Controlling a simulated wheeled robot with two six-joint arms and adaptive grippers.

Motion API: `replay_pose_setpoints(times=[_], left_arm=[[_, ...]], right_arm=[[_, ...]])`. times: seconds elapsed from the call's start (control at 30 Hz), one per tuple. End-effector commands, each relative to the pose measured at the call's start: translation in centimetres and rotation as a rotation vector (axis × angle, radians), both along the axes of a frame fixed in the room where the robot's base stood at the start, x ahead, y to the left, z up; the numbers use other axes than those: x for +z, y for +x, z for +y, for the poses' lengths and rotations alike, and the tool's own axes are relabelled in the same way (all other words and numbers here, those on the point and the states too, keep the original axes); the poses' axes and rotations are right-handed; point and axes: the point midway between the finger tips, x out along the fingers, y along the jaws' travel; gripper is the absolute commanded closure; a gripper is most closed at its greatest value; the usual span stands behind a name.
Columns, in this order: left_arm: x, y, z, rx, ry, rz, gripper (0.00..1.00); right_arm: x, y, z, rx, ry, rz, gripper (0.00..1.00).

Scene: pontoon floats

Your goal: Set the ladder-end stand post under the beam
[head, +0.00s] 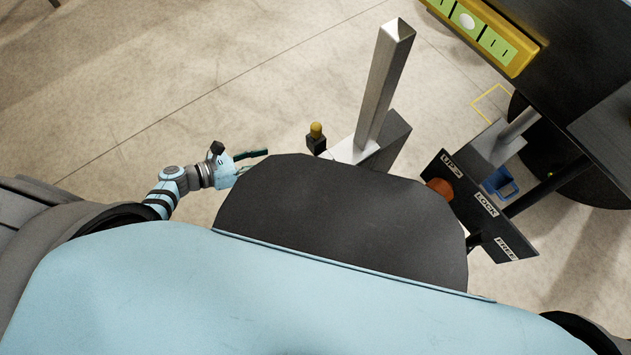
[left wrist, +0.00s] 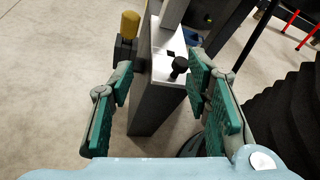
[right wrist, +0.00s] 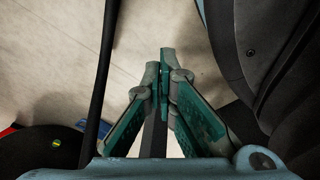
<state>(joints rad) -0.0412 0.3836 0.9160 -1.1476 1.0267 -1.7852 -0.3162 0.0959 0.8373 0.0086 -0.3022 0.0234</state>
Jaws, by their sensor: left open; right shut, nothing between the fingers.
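A square metal post (head: 385,85) stands upright on a grey box-like base (head: 392,142); I cannot tell if it is the ladder-end post. In the left wrist view, the base's pale top plate (left wrist: 163,74) carries a black knob (left wrist: 180,66). My left gripper (head: 262,154) is open left of the base. Its fingers (left wrist: 160,62) spread around the view of the base, apparently holding nothing. My right gripper (right wrist: 163,68) is shut and empty in the right wrist view; the head view does not show it. A dark beam-like body (head: 585,45) spans the upper right.
A yellow-topped black handle (head: 316,131) sits beside the base. A dark panel labelled UP, LOCK and FREE (head: 470,195) with an orange-brown knob (head: 439,188) stands right. A blue object (head: 500,183) and yellow floor outline (head: 490,101) lie beyond. The left floor is clear.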

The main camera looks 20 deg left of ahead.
Motion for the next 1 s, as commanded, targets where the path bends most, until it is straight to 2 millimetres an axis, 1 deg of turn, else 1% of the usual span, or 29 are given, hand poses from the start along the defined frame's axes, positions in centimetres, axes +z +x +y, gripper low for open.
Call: replay_pose_setpoints(times=[0.03,0.1,0.2,0.27,0.33,0.6,0.7,0.83,1.0], left_arm=[[-2.3,-0.4,-0.3,-0.125,0.078,-0.088,0.56],[-2.6,-1.2,-0.7,-0.268,0.159,-0.184,0.56],[-2.7,-1.6,-1.4,-0.348,0.202,-0.240,0.56],[-2.7,-1.2,-2.1,-0.354,0.203,-0.244,0.56],[-3.2,-0.6,-3.4,-0.351,0.201,-0.244,0.56],[-6.3,2.7,-9.6,-0.346,0.199,-0.240,0.56],[-7.1,3.6,-11.3,-0.345,0.199,-0.238,0.56],[-7.6,4.2,-12.5,-0.344,0.201,-0.237,0.56],[-7.5,4.3,-12.7,-0.344,0.201,-0.237,0.56]], right_arm=[[-2.9,0.4,0.0,0.000,0.000,-0.007,1.00],[-3.5,0.7,-0.1,-0.001,-0.001,-0.013,1.00],[-3.5,1.1,0.1,0.001,0.001,-0.019,1.00],[-3.3,1.3,0.2,-0.001,0.003,-0.022,1.00],[-3.3,1.6,0.3,-0.004,0.005,-0.027,1.00],[-3.8,4.1,1.3,-0.026,0.030,-0.076,1.00],[-3.9,5.0,1.7,-0.034,0.039,-0.093,1.00],[-3.7,5.7,2.0,-0.040,0.047,-0.107,1.00],[-3.6,5.8,2.0,-0.042,0.049,-0.109,1.00]])
